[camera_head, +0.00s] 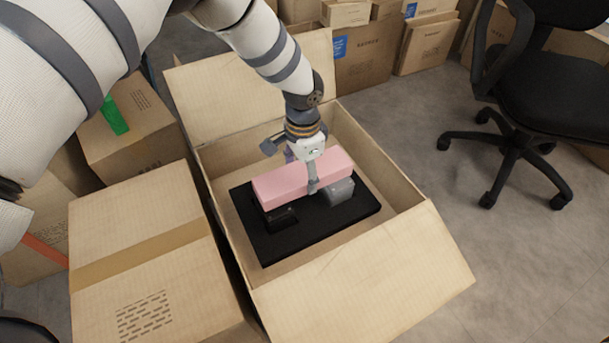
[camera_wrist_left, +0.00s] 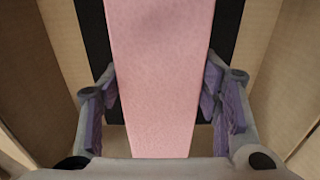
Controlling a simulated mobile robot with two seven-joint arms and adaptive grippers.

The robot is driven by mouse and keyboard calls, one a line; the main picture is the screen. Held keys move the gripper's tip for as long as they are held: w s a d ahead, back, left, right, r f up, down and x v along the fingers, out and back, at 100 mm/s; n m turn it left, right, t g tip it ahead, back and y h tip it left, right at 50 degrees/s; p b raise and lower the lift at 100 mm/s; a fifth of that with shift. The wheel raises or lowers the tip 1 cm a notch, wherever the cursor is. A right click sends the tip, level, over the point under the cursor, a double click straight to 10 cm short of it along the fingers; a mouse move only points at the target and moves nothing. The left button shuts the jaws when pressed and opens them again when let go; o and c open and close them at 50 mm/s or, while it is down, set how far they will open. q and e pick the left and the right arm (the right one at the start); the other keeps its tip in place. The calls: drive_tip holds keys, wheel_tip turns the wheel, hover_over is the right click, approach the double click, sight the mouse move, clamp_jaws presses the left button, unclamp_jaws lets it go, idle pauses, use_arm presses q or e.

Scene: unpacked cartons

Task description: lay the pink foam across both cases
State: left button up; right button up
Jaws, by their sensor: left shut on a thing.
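The pink foam (camera_head: 282,184) is a long block inside the open carton; it also fills the middle of the left wrist view (camera_wrist_left: 155,75). My left gripper (camera_head: 312,172) reaches down from above and is shut on the foam near its middle. In the left wrist view, its purple-padded fingers (camera_wrist_left: 160,105) stand on both sides of the foam. A black case (camera_head: 281,219) lies under the foam's left end and a grey case (camera_head: 340,192) under its right part. I cannot tell whether the foam touches them. My right gripper is not in view.
Both cases stand on a black mat (camera_head: 328,227) in the open carton (camera_head: 385,275), whose walls and flaps surround the gripper. A closed, taped carton (camera_head: 135,215) stands close on the left. More cartons (camera_head: 425,45) line the back. An office chair (camera_head: 545,105) stands at right.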

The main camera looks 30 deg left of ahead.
sight(303, 171)
use_arm(q)
drive_tip(key=shift+f, duration=0.8)
drive_tip(key=o, duration=0.9)
wheel_tip(303, 171, up, 13)
drive_tip(key=p, duration=0.3)
